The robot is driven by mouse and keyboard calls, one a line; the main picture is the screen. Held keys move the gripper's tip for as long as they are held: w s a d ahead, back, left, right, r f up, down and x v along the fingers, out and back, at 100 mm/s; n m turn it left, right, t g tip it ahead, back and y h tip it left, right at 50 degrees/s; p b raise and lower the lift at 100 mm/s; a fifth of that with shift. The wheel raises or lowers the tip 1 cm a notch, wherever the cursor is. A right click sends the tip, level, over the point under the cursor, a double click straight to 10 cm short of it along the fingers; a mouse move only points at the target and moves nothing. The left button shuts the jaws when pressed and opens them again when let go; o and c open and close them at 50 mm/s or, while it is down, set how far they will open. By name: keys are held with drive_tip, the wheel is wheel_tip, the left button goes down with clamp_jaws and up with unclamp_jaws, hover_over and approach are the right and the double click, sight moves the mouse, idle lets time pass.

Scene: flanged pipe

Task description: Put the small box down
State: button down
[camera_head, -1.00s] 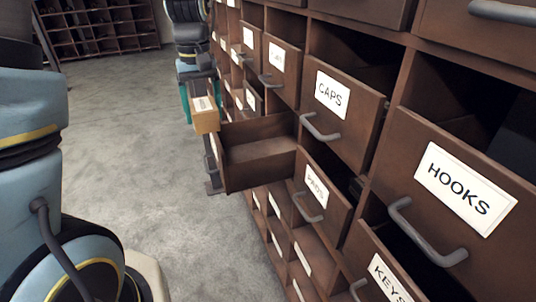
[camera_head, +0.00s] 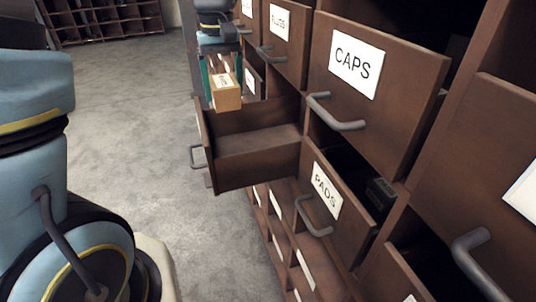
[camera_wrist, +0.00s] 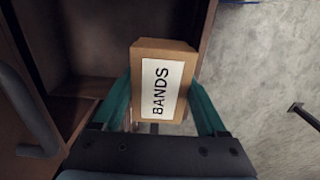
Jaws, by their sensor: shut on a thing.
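The small box (camera_head: 227,93) is tan cardboard with a white label. In the wrist view the box (camera_wrist: 150,115) reads BANDS and sits between the two green fingers of my gripper (camera_wrist: 160,112). My gripper (camera_head: 222,75) is shut on it, at the far side of an open, empty-looking drawer (camera_head: 258,140) in the head view. The box appears above the drawer's far edge. In the wrist view the drawer's inside (camera_wrist: 85,40) lies behind and left of the box, with floor to the right.
A brown cabinet with labelled drawers fills the right, including CAPS (camera_head: 357,62) and PADS (camera_head: 327,190), with protruding handles. Some drawers stand partly open. Grey carpet (camera_head: 135,120) is clear on the left. Shelves (camera_head: 105,18) stand at the back.

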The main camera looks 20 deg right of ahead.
drive_tip(key=f, duration=0.1)
drive_tip(key=f+b, duration=0.1)
drive_tip(key=shift+w+d+f, duration=0.2)
drive_tip(key=shift+w+f, duration=0.05)
drive_tip(key=shift+f, duration=0.1)
drive_tip(key=p, duration=0.1)
hover_over(246, 143)
drive_tip(key=s+a, duration=0.4)
drive_tip(key=a, duration=0.2)
drive_tip(key=f, duration=1.2)
drive_tip(key=shift+s+d+f, duration=0.15)
drive_tip(key=shift+s+f, duration=0.05)
drive_tip(key=shift+f, duration=0.2)
drive_tip(key=d+p, duration=0.1)
drive_tip(key=d, duration=0.1)
drive_tip(key=d+f+p, duration=0.1)
drive_tip(key=d, duration=0.1)
drive_tip(key=shift+s+p, duration=0.25)
drive_tip(key=shift+p, duration=0.1)
drive_tip(key=shift+f, duration=0.2)
drive_tip(key=shift+f, duration=0.15)
unclamp_jaws()
